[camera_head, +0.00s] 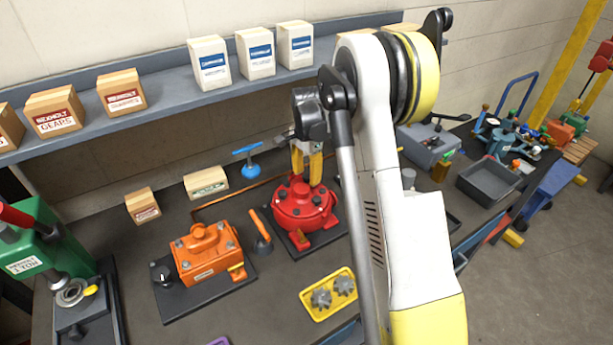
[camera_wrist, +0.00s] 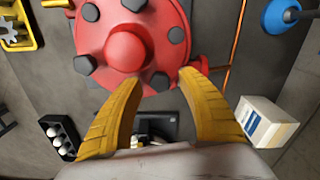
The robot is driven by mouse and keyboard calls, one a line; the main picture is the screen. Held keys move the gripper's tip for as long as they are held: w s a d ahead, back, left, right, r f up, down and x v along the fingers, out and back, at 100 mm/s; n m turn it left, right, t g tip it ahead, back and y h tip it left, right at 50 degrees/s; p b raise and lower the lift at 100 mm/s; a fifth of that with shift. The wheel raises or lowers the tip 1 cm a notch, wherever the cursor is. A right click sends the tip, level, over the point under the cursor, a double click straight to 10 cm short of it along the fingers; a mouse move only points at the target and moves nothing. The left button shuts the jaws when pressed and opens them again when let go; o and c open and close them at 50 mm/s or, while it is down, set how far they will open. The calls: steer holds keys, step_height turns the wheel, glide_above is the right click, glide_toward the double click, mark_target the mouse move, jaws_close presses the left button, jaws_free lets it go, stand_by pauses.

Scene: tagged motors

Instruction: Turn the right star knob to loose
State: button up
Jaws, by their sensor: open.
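Two grey star knobs sit side by side on a yellow plate at the front of the bench in the head view. The right star knob (camera_head: 344,285) is a little farther back than the left star knob (camera_head: 320,298). The yellow plate (camera_head: 308,307) partly shows at the top left of the wrist view (camera_wrist: 28,43), with part of one grey star knob (camera_wrist: 8,27). My gripper (camera_head: 307,180) points down over the red round housing (camera_head: 292,212), behind and left of the knobs. In the wrist view my gripper (camera_wrist: 163,78) is open and empty, fingers apart at the housing's edge.
An orange motor (camera_head: 203,262) stands left of the red housing, with an orange-handled part (camera_head: 260,232) between them. A blue T-handle (camera_head: 249,165) stands behind. A green press (camera_head: 50,250) is at left. A shelf (camera_head: 170,103) with boxes runs along the wall.

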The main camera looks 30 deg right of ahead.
jaws_close()
steer(key=shift+f+n, duration=0.1)
steer(key=shift+n, duration=0.2)
steer(key=n+b, duration=0.1)
steer(key=n, duration=0.2)
steer(key=n+b, duration=0.1)
steer(key=n, duration=0.6)
steer(key=shift+n+b, duration=0.3)
steer(key=shift+b, duration=0.05)
steer(key=shift+n+b, duration=0.3)
steer(key=shift+n, duration=1.7)
